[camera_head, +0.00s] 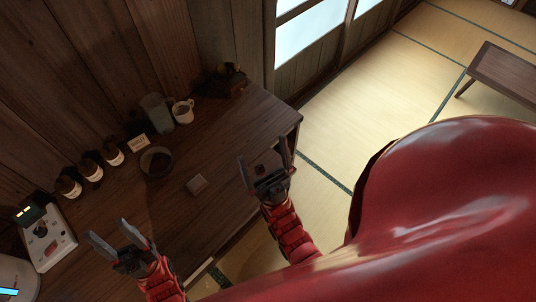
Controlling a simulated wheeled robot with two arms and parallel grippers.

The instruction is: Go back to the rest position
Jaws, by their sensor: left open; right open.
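My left gripper (120,238) is open and empty over the near-left part of the dark wooden counter (210,213). My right gripper (264,160) is open and empty over the counter's right part, near its front edge. Both of my red arms come in from the lower part of the view with fingers pointing toward the wall. My red body covers much of the lower right.
On the counter stand a bowl (156,161), a glass container (157,113), a white mug (183,111), several small jars (114,154), a small square block (196,185) and a white device (48,240). A low table (505,70) stands on the tatami floor (375,95).

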